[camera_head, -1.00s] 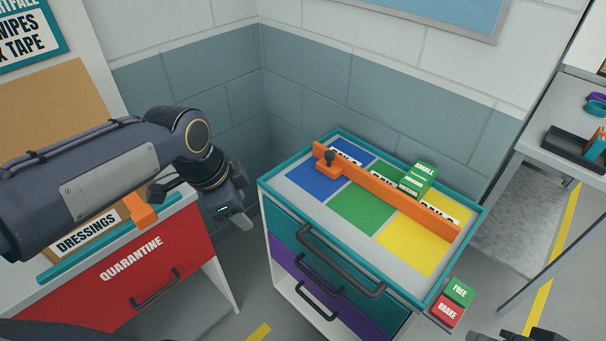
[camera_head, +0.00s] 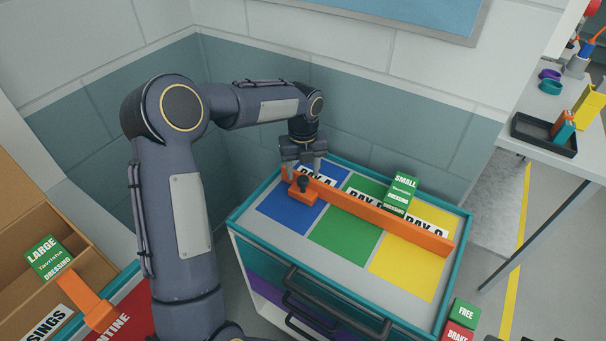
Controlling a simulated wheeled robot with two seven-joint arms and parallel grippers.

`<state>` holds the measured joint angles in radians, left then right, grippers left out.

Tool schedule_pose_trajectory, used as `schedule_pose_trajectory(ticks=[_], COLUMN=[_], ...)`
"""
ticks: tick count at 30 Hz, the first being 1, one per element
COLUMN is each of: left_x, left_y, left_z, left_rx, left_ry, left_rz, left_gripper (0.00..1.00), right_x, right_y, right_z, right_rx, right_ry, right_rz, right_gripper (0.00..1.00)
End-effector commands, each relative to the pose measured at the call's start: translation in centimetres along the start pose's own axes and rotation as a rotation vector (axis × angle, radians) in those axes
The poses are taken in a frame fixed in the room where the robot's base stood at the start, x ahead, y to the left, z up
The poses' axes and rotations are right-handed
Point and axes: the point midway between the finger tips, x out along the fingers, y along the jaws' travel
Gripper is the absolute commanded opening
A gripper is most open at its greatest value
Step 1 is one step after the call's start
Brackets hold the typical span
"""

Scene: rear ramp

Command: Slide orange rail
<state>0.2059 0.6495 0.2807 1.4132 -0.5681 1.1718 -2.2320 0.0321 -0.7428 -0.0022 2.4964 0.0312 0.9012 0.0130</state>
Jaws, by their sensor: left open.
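The orange rail (camera_head: 385,217) runs lengthwise across the cart top (camera_head: 277,234), over the blue, green and yellow panels. A block with a dark knob (camera_head: 303,185) sits at its left end, over the blue panel. My left gripper (camera_head: 301,172) is open, pointing down just above and behind the knob; whether it touches is unclear. A green SMALL dressing box (camera_head: 400,193) stands behind the rail, near the BAY labels that the rail partly hides. My right gripper is not in view.
The teal cart rim surrounds the panels. A FREE/BRAKE block (camera_head: 463,312) is at the cart's right front corner. A wall is close behind. A box marked LARGE (camera_head: 48,258) lies in a bin at left. A table with a black tray (camera_head: 545,134) stands right.

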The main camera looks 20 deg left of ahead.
Motion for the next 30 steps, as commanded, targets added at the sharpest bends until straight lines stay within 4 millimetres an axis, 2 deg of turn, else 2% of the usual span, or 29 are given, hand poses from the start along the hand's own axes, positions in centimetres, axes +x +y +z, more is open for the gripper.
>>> schedule_pose_trajectory(ticks=[3,6,15,27,30], left_x=[1.5,2.2,2.6,2.5,2.5], left_y=[0.0,0.0,0.0,0.0,0.0], left_z=[0.0,0.0,0.0,0.0,0.0], left_rx=[-0.002,-0.002,-0.003,-0.003,-0.003], left_ry=[0.002,0.001,-0.001,-0.001,-0.001], left_rz=[0.001,0.001,-0.001,-0.001,-0.001], left_gripper=[0.52,0.52,0.52,0.01,0.00], right_x=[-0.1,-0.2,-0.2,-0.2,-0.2], right_y=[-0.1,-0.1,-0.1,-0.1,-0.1], right_z=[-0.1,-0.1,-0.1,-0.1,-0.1], right_rx=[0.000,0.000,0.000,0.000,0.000], right_ry=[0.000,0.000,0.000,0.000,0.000], right_rz=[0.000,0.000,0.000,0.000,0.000], right_gripper=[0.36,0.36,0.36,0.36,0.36])
